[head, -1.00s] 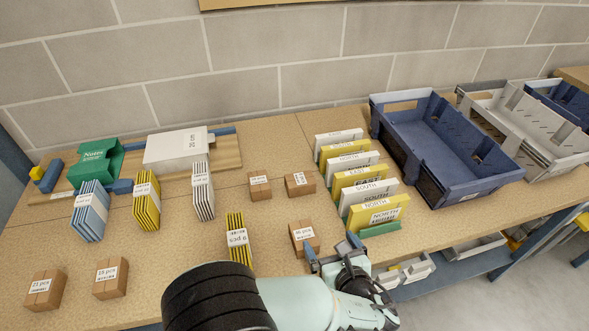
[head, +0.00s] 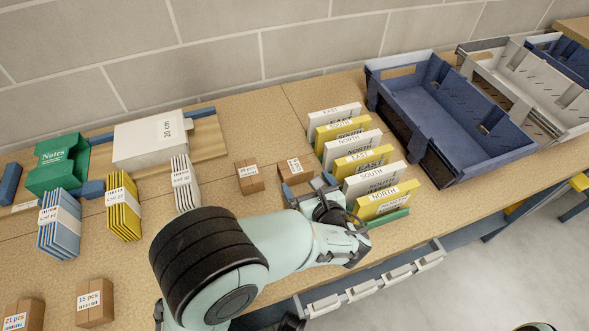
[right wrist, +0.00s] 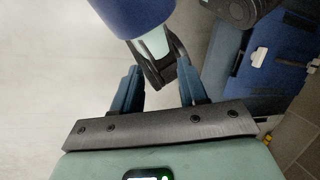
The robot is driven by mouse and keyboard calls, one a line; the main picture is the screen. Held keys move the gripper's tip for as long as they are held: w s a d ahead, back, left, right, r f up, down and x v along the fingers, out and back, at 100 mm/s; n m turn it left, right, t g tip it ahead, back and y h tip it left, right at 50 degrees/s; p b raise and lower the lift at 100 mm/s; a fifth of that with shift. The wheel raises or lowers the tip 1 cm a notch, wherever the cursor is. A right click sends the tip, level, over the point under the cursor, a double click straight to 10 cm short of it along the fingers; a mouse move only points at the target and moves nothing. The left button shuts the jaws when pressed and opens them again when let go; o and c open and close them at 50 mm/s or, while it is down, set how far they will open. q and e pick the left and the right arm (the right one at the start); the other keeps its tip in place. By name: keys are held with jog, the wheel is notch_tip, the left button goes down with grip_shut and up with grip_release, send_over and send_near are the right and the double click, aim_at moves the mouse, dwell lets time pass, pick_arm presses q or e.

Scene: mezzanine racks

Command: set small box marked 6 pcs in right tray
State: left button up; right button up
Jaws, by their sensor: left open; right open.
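Two small brown boxes stand side by side mid-table in the head view: a left one (head: 249,178) and a right one (head: 295,170). Their label numbers are too small to read surely, so I cannot tell which is marked 6 pcs. My left gripper (head: 309,184) is open at the near side of the right one, its blue fingers apart. I cannot tell whether it touches the box. A blue tray (head: 437,160) stands empty at the right, with a grey tray (head: 500,75) beyond it. My right gripper (right wrist: 160,86) is open and empty in the right wrist view.
Upright yellow and white packs (head: 375,172) stand between my left gripper and the blue tray. Boxes marked 15 pcs (head: 95,303) and 21 pcs (head: 24,314) are front left. Banded bundles (head: 123,206), a green Notes holder (head: 58,163) and a white box (head: 150,143) stand at left.

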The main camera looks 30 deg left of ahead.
aim_at(293, 162)
pick_arm(q)
jog(key=b+x, duration=0.1)
jog(key=x, duration=0.4)
jog(key=shift+f, duration=0.1)
jog(key=b+x, duration=0.1)
jog(key=x, duration=0.3)
jog(key=shift+w+a+f, duration=0.1)
jog(key=shift+w+a, duration=0.15)
pick_arm(e)
jog(key=w+f, duration=0.2)
jog(key=shift+d+f+t, duration=0.2)
jog(key=shift+f+t, duration=0.1)
jog(key=shift+t, duration=0.1)
pick_arm(q)
jog(key=c, duration=0.8)
jog(key=shift+r, duration=0.6)
notch_tip(293, 162, up, 19)
jog(key=p, duration=0.7)
pick_arm(e)
jog(key=s+r+g, duration=0.1)
jog(key=s+r, duration=0.2)
jog(key=r, duration=0.3)
jog(key=shift+s+a+r+g, duration=0.15)
jog(key=shift+s+a+g, duration=0.1)
jog(key=shift+g, duration=0.05)
